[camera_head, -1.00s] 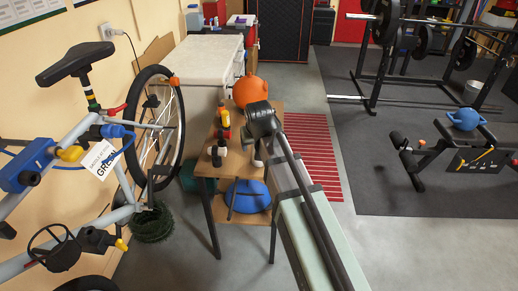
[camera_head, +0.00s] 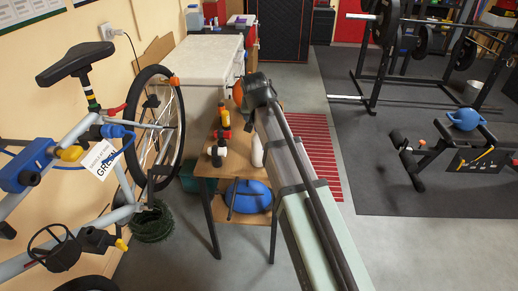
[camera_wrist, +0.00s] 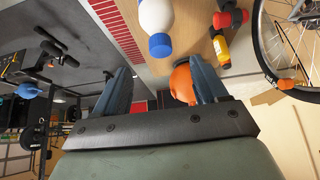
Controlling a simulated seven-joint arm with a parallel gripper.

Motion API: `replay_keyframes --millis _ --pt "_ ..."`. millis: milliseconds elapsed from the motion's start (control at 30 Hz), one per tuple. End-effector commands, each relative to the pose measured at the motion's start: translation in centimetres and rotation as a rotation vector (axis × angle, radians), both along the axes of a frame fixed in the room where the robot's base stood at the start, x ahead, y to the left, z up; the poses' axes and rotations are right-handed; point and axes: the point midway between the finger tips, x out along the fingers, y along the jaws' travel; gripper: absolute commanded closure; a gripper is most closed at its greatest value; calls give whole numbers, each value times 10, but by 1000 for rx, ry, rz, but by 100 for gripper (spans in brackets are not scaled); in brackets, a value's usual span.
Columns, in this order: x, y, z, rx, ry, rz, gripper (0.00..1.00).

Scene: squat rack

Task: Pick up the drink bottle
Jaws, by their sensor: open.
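The drink bottle is white with a blue cap. In the wrist view the bottle (camera_wrist: 157,14) lies beyond my fingertips at the top, its cap facing my gripper, with the top edge cutting off its far end. In the head view the bottle (camera_head: 257,151) stands on the small wooden table, partly covered by my arm. My gripper (camera_wrist: 160,82) is open in the wrist view, with nothing between its two dark fingers. The bottle is apart from them. In the head view my arm hides the fingers.
The small wooden table (camera_head: 233,164) also holds a red-and-yellow item (camera_head: 225,118) left of the bottle. An orange round object (camera_wrist: 182,84) shows behind one finger. A bicycle (camera_head: 178,130) stands at left, a white-topped cabinet (camera_head: 205,55) behind. A blue bag (camera_head: 249,197) is on the lower shelf.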

Motion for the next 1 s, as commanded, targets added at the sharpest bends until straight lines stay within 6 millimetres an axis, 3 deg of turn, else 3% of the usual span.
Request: replay_keyframes --millis 200,667,1000 --pt "18 1 -28 -1 2 1 28" --pt "30 1 -48 -1 1 2 28" --pt "51 1 -82 -1 1 2 28"
